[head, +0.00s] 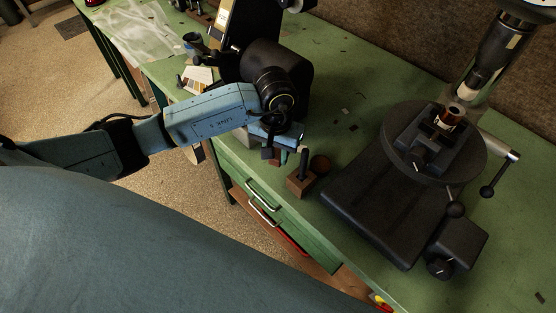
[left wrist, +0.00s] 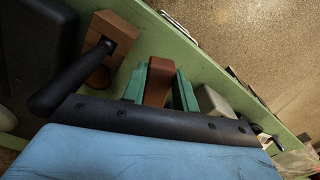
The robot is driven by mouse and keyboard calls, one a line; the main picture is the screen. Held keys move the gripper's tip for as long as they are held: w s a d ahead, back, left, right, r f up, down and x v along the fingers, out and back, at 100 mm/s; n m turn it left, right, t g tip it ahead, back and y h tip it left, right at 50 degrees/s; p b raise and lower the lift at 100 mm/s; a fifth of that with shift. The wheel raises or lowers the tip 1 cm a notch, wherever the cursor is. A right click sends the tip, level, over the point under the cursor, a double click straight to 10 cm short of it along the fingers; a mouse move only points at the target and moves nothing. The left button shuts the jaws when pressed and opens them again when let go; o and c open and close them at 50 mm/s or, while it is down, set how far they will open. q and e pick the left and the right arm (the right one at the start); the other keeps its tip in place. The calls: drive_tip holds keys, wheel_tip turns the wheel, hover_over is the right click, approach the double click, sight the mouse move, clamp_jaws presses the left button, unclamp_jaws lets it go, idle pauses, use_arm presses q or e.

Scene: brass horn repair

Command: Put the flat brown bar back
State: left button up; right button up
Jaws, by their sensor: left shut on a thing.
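My left gripper (head: 279,155) is low over the near edge of the green bench, below the dark round machine. The flat brown bar (left wrist: 158,82) shows in the left wrist view between two teal-green pieces, just past the dark gripper body. My left gripper is shut on it. In the head view only a small reddish-brown part of the bar shows under the gripper, and its lower end is hard to make out. My right gripper is not in view.
A drill press with a round table (head: 467,166) and heavy base (head: 365,215) stands to the right. Paint cards (head: 196,78) lie at the left.

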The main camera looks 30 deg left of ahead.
sight(277, 173)
use_arm(q)
drive_tip(key=shift+f, duration=2.75)
drive_tip(key=shift+f, duration=0.2)
drive_tip(key=o, duration=0.7)
drive_tip(key=shift+r, duration=0.15)
wheel_tip(277, 173, up, 12)
drive_tip(key=shift+r, duration=0.1)
